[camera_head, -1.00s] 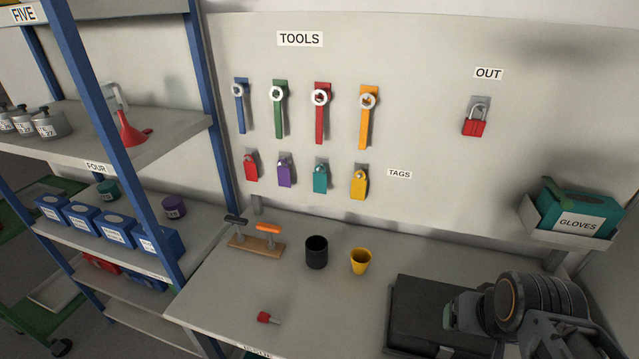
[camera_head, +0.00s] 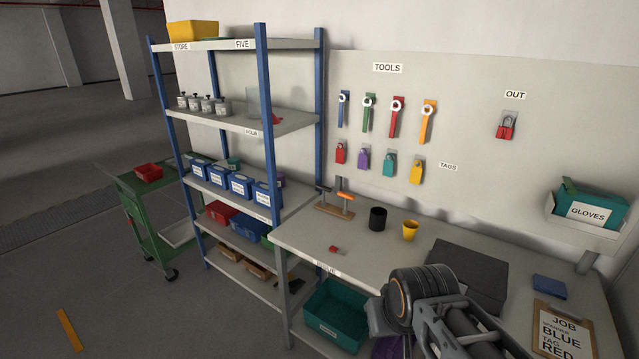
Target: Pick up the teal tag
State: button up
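The teal tag (camera_head: 388,165) hangs on the wall panel in the lower row. A purple tag (camera_head: 363,159) hangs to its left and a yellow tag (camera_head: 416,172) to its right. A red tag (camera_head: 340,153) hangs at the row's left end. My arm shows at the lower right, in front of the bench. My gripper is at about (camera_head: 378,318), low beside the bench's front edge and well apart from the tags. Its fingers are too small and turned away to tell whether they are open.
The bench (camera_head: 300,240) below the panel holds a black cup (camera_head: 378,218), a yellow cup (camera_head: 410,230), a small red item (camera_head: 335,250) and a black case (camera_head: 470,270). A blue-post shelf (camera_head: 265,110) stands left. A clipboard (camera_head: 560,333) lies right. Open floor is at the left.

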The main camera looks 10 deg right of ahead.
aim_at(389, 165)
jog(key=u, duration=3.85)
jog(key=i, duration=0.15)
jog(key=z, duration=2.5)
jog(key=i, duration=1.15)
jog(key=z, duration=0.55)
jog(key=i, duration=0.7)
jog(key=z, duration=1.25)
jog(key=i, duration=0.45)
jog(key=z, duration=0.45)
